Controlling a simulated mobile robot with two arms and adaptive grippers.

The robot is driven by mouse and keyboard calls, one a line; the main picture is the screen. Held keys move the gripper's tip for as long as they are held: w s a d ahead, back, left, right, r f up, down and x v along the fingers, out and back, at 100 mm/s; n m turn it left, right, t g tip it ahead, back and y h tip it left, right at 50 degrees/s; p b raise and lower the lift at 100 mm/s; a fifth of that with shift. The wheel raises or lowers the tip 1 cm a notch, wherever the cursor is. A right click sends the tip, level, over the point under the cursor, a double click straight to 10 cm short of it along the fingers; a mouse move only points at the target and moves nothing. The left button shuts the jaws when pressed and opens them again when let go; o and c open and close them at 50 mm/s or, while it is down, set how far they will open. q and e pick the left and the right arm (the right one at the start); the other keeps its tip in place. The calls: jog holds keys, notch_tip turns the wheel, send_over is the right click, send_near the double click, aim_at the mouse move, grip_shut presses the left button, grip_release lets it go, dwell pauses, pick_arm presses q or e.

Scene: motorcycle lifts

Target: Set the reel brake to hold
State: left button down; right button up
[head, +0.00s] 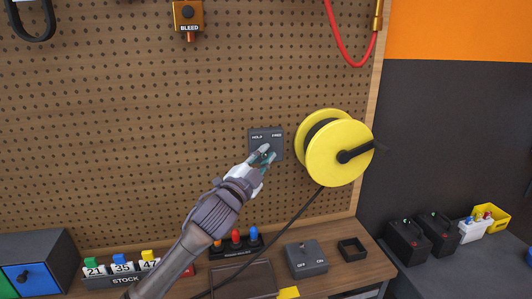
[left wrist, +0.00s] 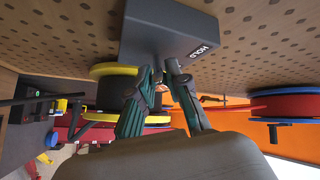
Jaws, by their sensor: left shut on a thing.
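The reel brake is a dark grey box (head: 255,134) on the pegboard, marked HOLD at its left and FREE at its right. Its HOLD side also shows close up in the left wrist view (left wrist: 165,30). My left gripper (head: 264,153) is at the front of this box, its fingers shut on the brake lever. The fingers (left wrist: 160,76) hide most of the lever, so I cannot tell which mark it points to. The yellow hose reel (head: 350,133), with a black crank, is mounted just right of the box. My right gripper is not in view.
A black cable (head: 294,218) hangs from the reel towards the bench. A red hose (head: 345,50) hangs upper right.

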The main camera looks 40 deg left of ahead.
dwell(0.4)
pick_arm(q)
jog(key=c, duration=1.1)
grip_release()
jog(key=v, duration=1.2)
jog(key=shift+a, duration=0.15)
